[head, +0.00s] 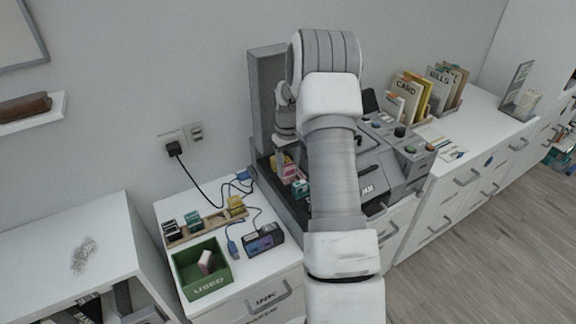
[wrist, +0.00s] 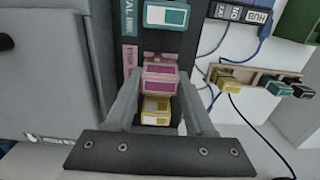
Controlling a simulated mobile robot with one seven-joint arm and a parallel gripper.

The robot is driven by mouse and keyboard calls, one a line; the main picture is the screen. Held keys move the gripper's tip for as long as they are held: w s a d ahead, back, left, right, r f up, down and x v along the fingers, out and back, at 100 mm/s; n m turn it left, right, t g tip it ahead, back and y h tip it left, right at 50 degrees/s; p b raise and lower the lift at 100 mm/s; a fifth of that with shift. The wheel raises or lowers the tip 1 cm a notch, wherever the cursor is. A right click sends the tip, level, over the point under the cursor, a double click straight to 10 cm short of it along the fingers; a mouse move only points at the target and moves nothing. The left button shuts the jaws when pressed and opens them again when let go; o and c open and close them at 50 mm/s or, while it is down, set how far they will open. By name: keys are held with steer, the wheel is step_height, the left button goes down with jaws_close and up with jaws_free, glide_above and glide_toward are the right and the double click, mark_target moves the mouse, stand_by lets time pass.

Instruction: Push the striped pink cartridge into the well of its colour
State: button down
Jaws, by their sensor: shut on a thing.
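The pink cartridge (wrist: 160,80) is between the fingertips of my gripper (wrist: 160,88) in the wrist view, over the printer's dark ink bay. My gripper is shut on it. A pink label strip (wrist: 131,58) runs beside it on the left. A teal cartridge (wrist: 167,15) sits farther along the bay, beside a teal label. A yellow cartridge (wrist: 156,110) shows between my fingers on the near side. In the head view the pink cartridge (head: 289,172) is partly hidden below my gripper (head: 287,160). How deep it sits in its well I cannot tell.
The grey printer (head: 268,90) rises behind the bay. On the left, a wooden rack (head: 207,228) holds several cartridges, and a green USED bin (head: 203,284) holds a pale pink piece. A dark hub box (head: 264,240) and blue cables lie nearby.

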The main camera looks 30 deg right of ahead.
mark_target(288, 166)
steer(key=shift+f+b, duration=0.4)
steer(key=shift+f, duration=0.3)
steer(key=shift+c, duration=0.9)
jaws_free()
steer(key=shift+r, duration=0.1)
step_height(288, 166, up, 17)
steer(key=p, duration=0.1)
steer(key=shift+r+p, duration=0.2)
steer(key=shift+p, duration=0.1)
